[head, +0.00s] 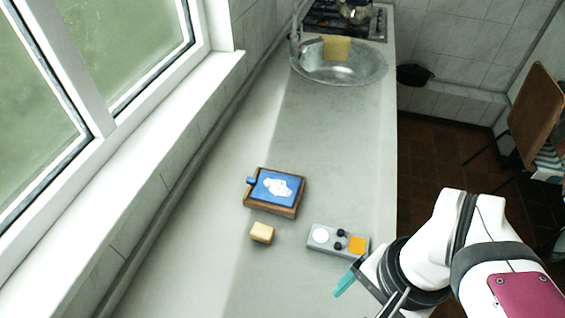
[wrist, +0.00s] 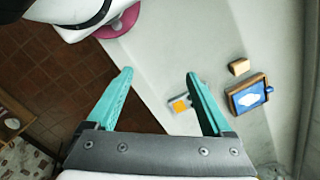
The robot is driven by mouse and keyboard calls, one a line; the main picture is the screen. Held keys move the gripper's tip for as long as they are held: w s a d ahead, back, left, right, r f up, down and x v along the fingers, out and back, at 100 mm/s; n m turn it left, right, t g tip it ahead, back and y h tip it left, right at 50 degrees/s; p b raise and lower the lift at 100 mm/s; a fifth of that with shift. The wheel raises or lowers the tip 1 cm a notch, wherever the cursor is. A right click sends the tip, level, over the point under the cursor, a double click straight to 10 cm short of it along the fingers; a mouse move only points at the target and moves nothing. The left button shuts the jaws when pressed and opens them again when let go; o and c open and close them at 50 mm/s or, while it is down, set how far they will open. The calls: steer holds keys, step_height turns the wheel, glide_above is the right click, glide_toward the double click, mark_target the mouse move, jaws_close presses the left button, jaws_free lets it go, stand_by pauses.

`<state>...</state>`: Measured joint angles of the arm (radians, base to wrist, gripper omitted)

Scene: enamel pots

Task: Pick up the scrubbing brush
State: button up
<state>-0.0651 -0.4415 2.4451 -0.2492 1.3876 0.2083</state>
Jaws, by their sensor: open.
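I cannot make out a scrubbing brush for certain in either view. A small tan block (head: 262,232) lies on the grey counter, and its bristles, if any, are too small to tell. It also shows in the wrist view (wrist: 239,67), right of the fingers. My gripper (wrist: 159,76) is open and empty, with its two teal fingers wide apart. In the head view one teal finger (head: 344,284) shows at the lower right, above or near the counter's right edge, right of the block and apart from it.
A wooden box with a blue, white-patched top (head: 276,190) lies behind the block. A grey panel with knobs and an orange square (head: 338,241) lies between block and gripper. A sink (head: 340,75) with a yellow cloth (head: 337,47) is farther back. The middle counter is clear.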

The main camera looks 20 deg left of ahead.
steer(key=w+a+r+m, duration=0.1)
steer(key=w+a+m, duration=0.15)
steer(key=w, duration=0.35)
steer(key=m+h, duration=0.3)
steer(key=m, duration=0.6)
glide_above(262, 230)
steer(key=a, duration=0.2)
step_height(262, 230, down, 10)
steer(key=f, duration=0.4)
steer(key=d+f, duration=0.1)
steer(key=f, duration=0.4)
steer(key=d+f, duration=0.1)
steer(key=f, duration=0.3)
steer(key=shift+f, duration=0.25)
jaws_close()
